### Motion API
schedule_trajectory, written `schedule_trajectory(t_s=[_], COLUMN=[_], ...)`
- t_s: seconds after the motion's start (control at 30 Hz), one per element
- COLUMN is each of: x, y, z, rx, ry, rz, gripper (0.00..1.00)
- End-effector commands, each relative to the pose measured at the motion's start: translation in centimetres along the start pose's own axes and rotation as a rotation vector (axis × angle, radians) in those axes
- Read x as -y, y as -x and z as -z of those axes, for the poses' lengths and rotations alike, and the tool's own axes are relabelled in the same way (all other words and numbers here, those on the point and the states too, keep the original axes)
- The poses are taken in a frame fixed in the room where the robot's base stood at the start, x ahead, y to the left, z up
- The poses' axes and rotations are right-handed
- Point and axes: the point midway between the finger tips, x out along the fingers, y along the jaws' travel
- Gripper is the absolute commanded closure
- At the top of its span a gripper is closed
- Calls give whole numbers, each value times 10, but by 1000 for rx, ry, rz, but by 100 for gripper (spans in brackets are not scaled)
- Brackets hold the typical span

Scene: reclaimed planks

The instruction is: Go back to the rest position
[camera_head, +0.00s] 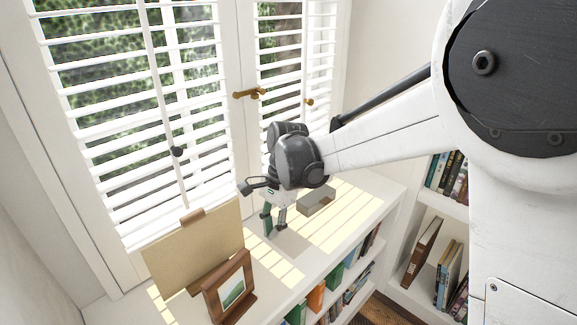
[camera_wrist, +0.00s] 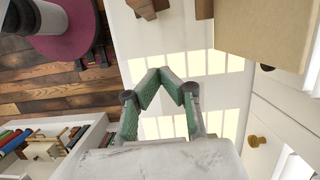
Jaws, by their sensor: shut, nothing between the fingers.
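My gripper (camera_head: 274,232) hangs above the white top of the low bookcase (camera_head: 342,228), fingers pointing down. Its green-padded fingers are shut and empty. In the wrist view the fingertips (camera_wrist: 160,72) come together over the sunlit white top (camera_wrist: 180,100). I cannot tell exactly how high above the surface they are. My white arm reaches in from the right in the head view.
A tan board (camera_head: 197,246) on a stand and a small framed picture (camera_head: 230,288) stand left of my gripper. A grey-beige box (camera_head: 316,202) lies to its right. White window blinds (camera_head: 130,90) are close behind. Books (camera_head: 422,250) fill shelves at right.

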Motion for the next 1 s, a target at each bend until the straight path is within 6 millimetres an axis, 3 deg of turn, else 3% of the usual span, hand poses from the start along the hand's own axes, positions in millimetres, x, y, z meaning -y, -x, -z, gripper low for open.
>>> schedule_trajectory(t_s=[0.13,0.27,0.6,1.0], x=[-12,-36,-117,-215], y=[14,39,102,141], z=[3,7,17,15], rx=[-18,-59,-225,-460], ry=[19,66,229,421], rz=[22,65,171,220], gripper=[100,100,100,100])
